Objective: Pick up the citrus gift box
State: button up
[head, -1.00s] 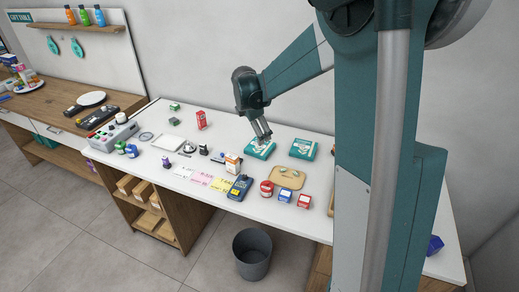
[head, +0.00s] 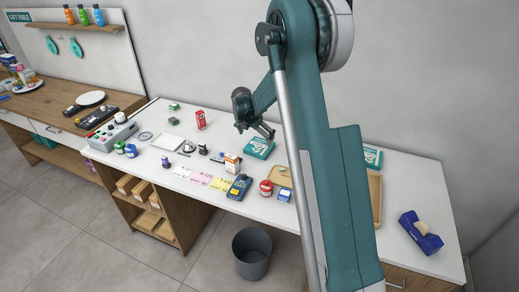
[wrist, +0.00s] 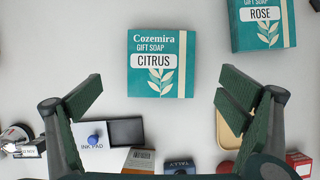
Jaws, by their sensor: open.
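The citrus gift box (wrist: 157,63) is a teal box with a cream band and a white label reading "CITRUS". It lies flat on the white counter, and in the head view it shows (head: 258,149) near the back of the counter. My gripper (wrist: 157,85) is open and empty. In the wrist view its two fingers stand wide apart, with the box ahead between and beyond their tips. In the head view my gripper (head: 269,134) is above and close to the box; the exact gap cannot be told.
A similar teal rose box (wrist: 262,22) lies to the right in the wrist view. An ink pad (wrist: 89,141), a black pad and several small cartons lie nearer my wrist. Bare counter surrounds the citrus box. A grey bin (head: 252,253) stands on the floor.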

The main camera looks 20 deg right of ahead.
aim_at(259, 146)
jog(key=shift+f, duration=0.15)
jog(key=shift+x, duration=1.2)
jog(key=shift+x, duration=2.6)
jog(key=shift+d, duration=0.1)
jog(key=c, duration=1.1)
jog(key=shift+r, duration=5.05)
